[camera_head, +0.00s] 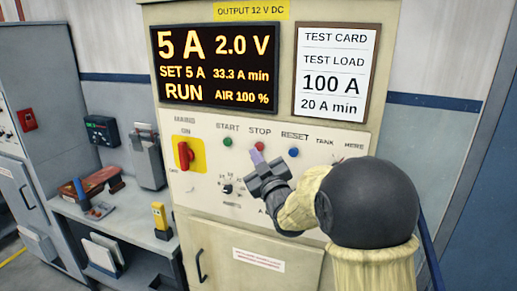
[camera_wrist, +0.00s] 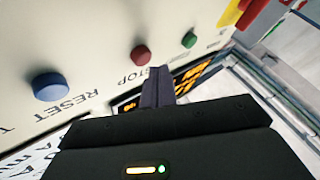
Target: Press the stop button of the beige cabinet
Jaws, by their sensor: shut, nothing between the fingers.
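The beige cabinet (camera_head: 215,230) stands in front of me with a control panel below its display. The red stop button (camera_head: 259,146) sits under the STOP label, between the green start button (camera_head: 227,141) and the blue reset button (camera_head: 293,152). My gripper (camera_head: 257,157) is shut and empty, its fingertips just below the stop button in the head view. I cannot tell how far the fingertips are from the panel.
A red rotary switch on a yellow plate (camera_head: 186,155) is left of the start button. A small black knob (camera_head: 227,188) is below. The display (camera_head: 214,66) reads RUN, 5 A, 2.0 V. A side bench (camera_head: 120,222) with tools stands left.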

